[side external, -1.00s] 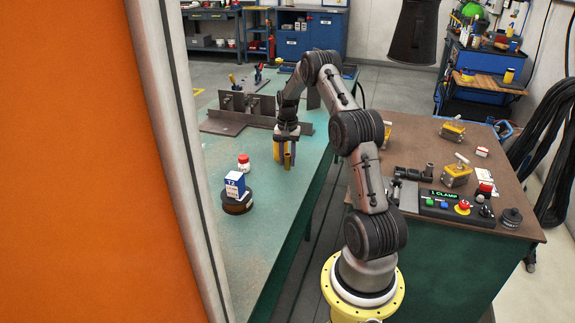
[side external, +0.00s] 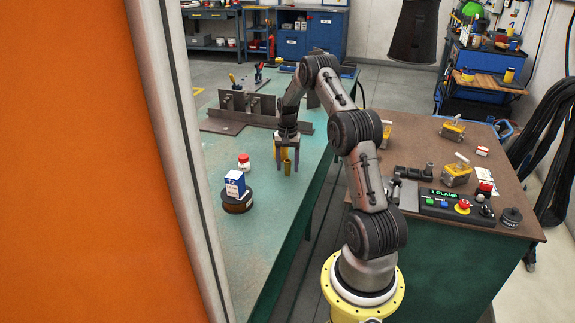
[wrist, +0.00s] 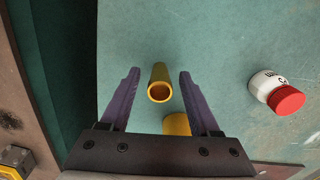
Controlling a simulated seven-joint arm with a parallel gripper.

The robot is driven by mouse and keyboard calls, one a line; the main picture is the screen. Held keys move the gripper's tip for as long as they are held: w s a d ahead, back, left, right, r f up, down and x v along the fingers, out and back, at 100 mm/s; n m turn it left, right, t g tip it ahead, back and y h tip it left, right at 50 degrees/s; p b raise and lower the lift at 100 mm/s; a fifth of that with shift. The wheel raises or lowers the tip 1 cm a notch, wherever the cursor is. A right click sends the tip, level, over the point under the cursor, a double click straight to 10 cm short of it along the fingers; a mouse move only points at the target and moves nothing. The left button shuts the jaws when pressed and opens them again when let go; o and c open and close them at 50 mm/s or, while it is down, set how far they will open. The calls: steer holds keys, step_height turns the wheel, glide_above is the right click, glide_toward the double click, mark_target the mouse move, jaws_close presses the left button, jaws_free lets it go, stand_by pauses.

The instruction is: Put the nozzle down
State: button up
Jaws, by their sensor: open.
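A brass-coloured tube, the nozzle (side external: 287,167), stands upright on the green table (side external: 262,262). In the wrist view the nozzle (wrist: 159,85) shows its open round end between my two fingers, with a gap on each side. My gripper (side external: 286,171) is open around it, pointing down, and its fingers (wrist: 159,72) do not touch the nozzle. A second yellow round piece (wrist: 176,124) shows just beside the nozzle, partly hidden by my gripper body.
A white jar with a red lid (wrist: 275,92) stands to the left of the gripper in the side view (side external: 243,162). A blue-and-white box (side external: 235,184) sits on a dark round base (side external: 237,203) nearer the camera. Dark metal plates (side external: 250,108) stand behind. Table in front is clear.

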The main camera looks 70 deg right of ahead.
mark_target(287, 160)
step_height(287, 160, up, 12)
steer(key=w+a+r+n+t, duration=0.1)
steer(key=a+r+n, duration=0.1)
steer(key=a+r, duration=0.45)
steer(key=a+r+n+h, duration=0.1)
steer(key=a+r+n, duration=0.25)
steer(key=a, duration=0.65)
steer(key=w+a+r+n+t, duration=0.1)
steer(key=a+r+n, duration=0.1)
steer(key=a+r, duration=0.5)
steer(key=s+a+f+n+t, duration=0.1)
steer(key=s+a+n, duration=0.3)
steer(key=s+a, duration=0.4)
steer(key=s+a+f+n+t+y, duration=0.1)
steer(key=s+a+n, duration=0.3)
steer(key=s+a, duration=0.4)
steer(key=a+t, duration=0.1)
steer(key=a, duration=0.2)
steer(key=shift+s+a+f+n+t, duration=0.25)
steer(key=shift+s+f+n+t, duration=0.05)
steer(key=shift+n, duration=0.05)
